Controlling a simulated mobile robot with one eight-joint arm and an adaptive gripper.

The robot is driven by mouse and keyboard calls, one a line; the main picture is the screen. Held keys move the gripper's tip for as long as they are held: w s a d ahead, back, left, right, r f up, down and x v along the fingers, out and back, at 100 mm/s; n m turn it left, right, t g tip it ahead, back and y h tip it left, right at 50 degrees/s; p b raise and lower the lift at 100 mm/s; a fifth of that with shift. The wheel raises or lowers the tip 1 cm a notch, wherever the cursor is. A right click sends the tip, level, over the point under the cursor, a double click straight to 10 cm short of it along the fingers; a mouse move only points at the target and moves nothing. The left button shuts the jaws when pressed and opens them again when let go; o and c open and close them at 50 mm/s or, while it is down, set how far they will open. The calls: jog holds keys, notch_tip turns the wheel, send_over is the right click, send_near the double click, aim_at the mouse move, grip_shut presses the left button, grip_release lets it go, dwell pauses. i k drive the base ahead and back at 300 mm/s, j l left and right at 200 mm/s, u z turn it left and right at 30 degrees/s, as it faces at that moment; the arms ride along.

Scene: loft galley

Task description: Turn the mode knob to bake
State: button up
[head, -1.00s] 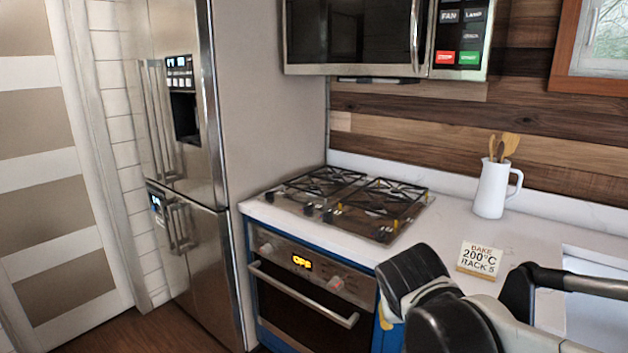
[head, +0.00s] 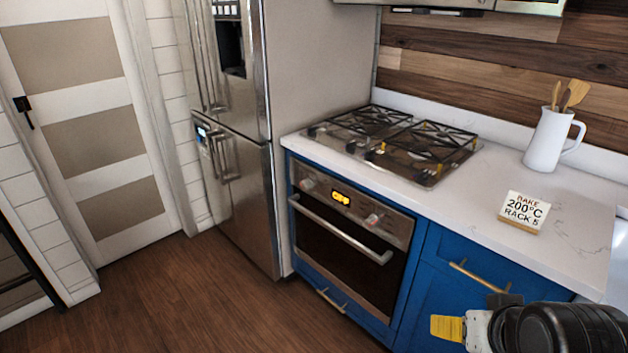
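The oven (head: 345,240) is built into the blue cabinet under the counter. Its control panel has a left knob (head: 308,184) and a right knob (head: 373,219), with a lit amber display (head: 341,198) between them that seems to read OFF. The knob labels are too small to read, so I cannot tell which is the mode knob. A card (head: 524,212) on the counter reads BAKE 200°C RACK 5. My gripper (head: 447,328) shows at the lower right as a yellow tip, in front of the cabinet and apart from the knobs. Its finger opening cannot be made out.
The oven door handle (head: 338,230) sticks out below the panel. A gas cooktop (head: 395,140) is above the oven. A white jug (head: 550,140) with wooden utensils stands at the right. The fridge (head: 235,150) is at the left. The wooden floor (head: 210,310) before the oven is clear.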

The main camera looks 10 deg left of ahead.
aim_at(306, 184)
jog(key=i+j+z, duration=0.3)
jog(key=j, duration=0.8)
jog(key=j+z, duration=0.3)
jog(key=j, duration=0.75)
